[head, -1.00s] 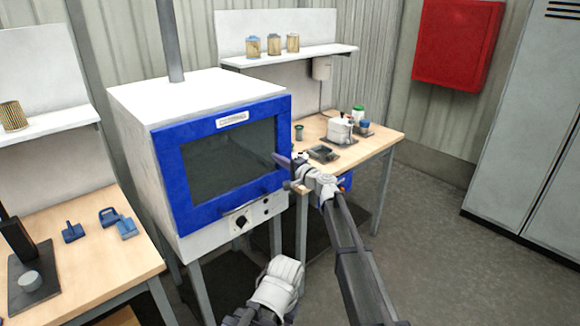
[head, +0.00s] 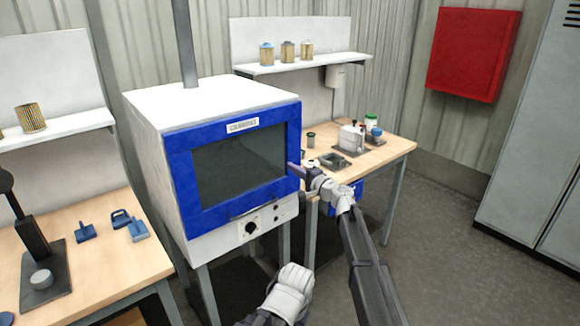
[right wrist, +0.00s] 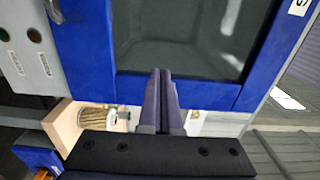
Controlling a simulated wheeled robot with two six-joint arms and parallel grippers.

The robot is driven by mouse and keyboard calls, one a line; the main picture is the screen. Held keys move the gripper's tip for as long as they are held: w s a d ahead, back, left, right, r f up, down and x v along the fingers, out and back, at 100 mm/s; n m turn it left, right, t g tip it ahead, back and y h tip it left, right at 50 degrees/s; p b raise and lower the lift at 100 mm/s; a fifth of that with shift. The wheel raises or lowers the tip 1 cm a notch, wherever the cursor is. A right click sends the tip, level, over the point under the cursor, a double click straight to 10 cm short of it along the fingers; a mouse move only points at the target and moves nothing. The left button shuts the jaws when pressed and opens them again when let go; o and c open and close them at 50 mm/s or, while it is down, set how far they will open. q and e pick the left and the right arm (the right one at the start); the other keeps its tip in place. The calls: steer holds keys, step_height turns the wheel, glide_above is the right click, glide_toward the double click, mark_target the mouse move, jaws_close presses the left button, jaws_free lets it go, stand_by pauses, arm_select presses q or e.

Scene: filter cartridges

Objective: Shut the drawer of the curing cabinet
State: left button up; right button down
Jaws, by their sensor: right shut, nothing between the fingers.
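The curing cabinet (head: 142,150) is a white box on legs with a blue-framed dark glass front (head: 238,165). That front looks flush with the body in the head view, and I see no clear gap behind it. I cannot tell which part is the drawer. My right gripper (head: 294,170) is at the right edge of the blue frame. In the right wrist view the front (right wrist: 85,60) fills the upper part, and my right gripper's fingers (right wrist: 163,75) are together, empty, overlapping the frame's edge. Contact cannot be told. My left gripper is out of view.
A wooden bench (head: 375,155) with small items stands to the right, below a shelf (head: 300,62) holding cartridges. Another bench (head: 100,265) with blue pieces stands at left. A grey locker (head: 540,130) is at far right. The floor (head: 440,250) between is open.

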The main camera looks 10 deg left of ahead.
steer(key=v, duration=1.1)
steer(key=s+d+f+n+g+h, duration=0.2)
steer(key=s+f+n+g+h, duration=0.35)
steer(key=s+f, duration=0.9)
steer(key=s+d+f+n+g+h, duration=0.2)
steer(key=s+d+f+g+h, duration=0.15)
steer(key=s+d, duration=0.5)
steer(key=s+d+f+n+g+h, duration=0.2)
steer(key=s+d+f+g+h, duration=0.15)
steer(key=s+d, duration=0.5)
steer(key=s+a+r+n+h+p, duration=0.1)
steer(key=s+a+p, duration=0.1)
steer(key=a, duration=0.4)
steer(key=s+a+r+n+p, duration=0.1)
steer(key=s+a+r+n, duration=0.1)
steer(key=s+a, duration=0.3)
steer(key=shift+s+a+r+g+h+p, duration=0.15)
steer(key=shift+a+r+g+h+p, duration=0.15)
steer(key=shift+a, duration=0.25)
